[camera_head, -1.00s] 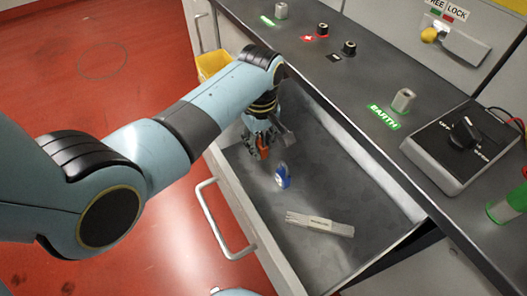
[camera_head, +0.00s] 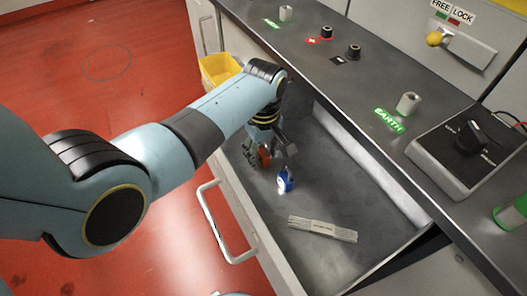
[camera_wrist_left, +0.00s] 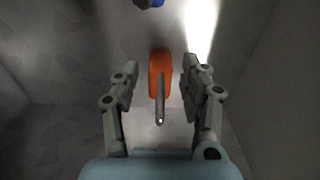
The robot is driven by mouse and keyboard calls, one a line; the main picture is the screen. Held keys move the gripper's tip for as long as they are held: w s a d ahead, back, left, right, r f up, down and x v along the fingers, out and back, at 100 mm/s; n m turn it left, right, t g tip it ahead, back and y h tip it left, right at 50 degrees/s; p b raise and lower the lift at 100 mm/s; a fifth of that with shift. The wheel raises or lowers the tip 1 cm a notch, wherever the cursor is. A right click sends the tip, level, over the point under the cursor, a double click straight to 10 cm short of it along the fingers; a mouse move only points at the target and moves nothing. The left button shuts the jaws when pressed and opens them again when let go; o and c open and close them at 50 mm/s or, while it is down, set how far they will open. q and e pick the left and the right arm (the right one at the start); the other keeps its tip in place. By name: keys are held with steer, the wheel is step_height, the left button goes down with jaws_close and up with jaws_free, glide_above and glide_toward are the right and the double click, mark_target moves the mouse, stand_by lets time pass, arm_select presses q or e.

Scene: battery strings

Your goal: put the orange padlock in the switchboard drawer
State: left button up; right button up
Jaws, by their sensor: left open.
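The orange padlock (camera_head: 264,157) is inside the open switchboard drawer (camera_head: 345,195), near its left end. In the left wrist view the padlock (camera_wrist_left: 159,66) has its grey shackle pointing towards my wrist. My left gripper (camera_head: 270,153) reaches down into the drawer and is open. In the left wrist view its fingers (camera_wrist_left: 160,72) stand on either side of the padlock, with a visible gap on each side. Whether the padlock rests fully on the drawer floor is hard to tell. My right gripper is in neither view.
A blue padlock (camera_head: 285,181) and a pale labelled bar (camera_head: 322,229) lie in the drawer. The drawer handle (camera_head: 222,232) faces the red floor. A yellow bin (camera_head: 217,68) stands beyond my arm. The black switch box (camera_head: 468,147) sits on the counter.

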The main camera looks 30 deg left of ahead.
arm_select(q)
step_height(320, 180, up, 12)
steer(key=p, duration=0.2)
steer(key=shift+r+p, duration=0.15)
steer(key=shift+p, duration=0.2)
